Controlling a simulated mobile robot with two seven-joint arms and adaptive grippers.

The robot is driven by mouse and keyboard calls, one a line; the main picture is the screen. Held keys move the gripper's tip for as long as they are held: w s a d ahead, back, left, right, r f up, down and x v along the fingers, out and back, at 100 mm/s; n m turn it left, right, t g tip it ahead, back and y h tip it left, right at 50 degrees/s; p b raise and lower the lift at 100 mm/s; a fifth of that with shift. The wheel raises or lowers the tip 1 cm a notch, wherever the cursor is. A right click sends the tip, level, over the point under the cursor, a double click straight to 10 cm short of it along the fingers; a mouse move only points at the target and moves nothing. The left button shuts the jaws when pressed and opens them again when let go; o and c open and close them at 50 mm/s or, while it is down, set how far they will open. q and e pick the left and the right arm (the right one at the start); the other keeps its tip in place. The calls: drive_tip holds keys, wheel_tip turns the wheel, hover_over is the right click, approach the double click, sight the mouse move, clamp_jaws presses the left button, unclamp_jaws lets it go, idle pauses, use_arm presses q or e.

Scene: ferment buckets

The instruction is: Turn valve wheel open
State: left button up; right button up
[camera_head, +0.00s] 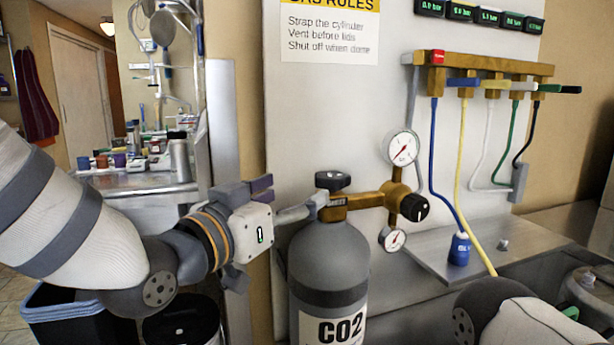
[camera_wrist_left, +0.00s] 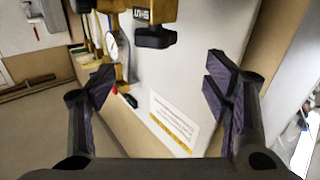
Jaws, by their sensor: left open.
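The valve wheel (camera_head: 333,181) is a black knob on top of the brass valve of the grey CO2 cylinder (camera_head: 328,262). A label on the brass beside it reads "SHUT". In the left wrist view, which is upside down, the wheel (camera_wrist_left: 153,37) shows near the top, beyond the fingers. My left gripper (camera_head: 258,222) is left of the valve, apart from the wheel. In the wrist view its two dark padded fingers (camera_wrist_left: 160,92) are spread wide with nothing between them. My right gripper is not in view.
A brass regulator carries two gauges (camera_head: 403,149) and a black knob (camera_head: 414,207) right of the valve. A manifold (camera_head: 490,65) with coloured hoses hangs on the wall panel. A metal shelf (camera_head: 490,252) is below it. A dark bin (camera_head: 75,310) stands at lower left.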

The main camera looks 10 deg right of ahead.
sight(332, 175)
use_arm(q)
drive_tip(key=shift+m, duration=0.4)
drive_tip(key=x, duration=0.3)
drive_tip(key=b+x, duration=0.1)
drive_tip(key=x, duration=0.7)
drive_tip(key=shift+s+d+f+b, duration=0.25)
drive_tip(key=shift+d+f+b, duration=0.05)
drive_tip(key=shift+d+f, duration=0.05)
drive_tip(key=shift+w+d+r, duration=0.15)
drive_tip(key=shift+w+d, duration=0.1)
drive_tip(key=shift+w, duration=0.05)
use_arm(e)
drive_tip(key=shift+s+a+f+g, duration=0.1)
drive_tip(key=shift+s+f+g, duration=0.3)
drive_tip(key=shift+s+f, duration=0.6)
use_arm(q)
drive_tip(key=c, duration=1.2)
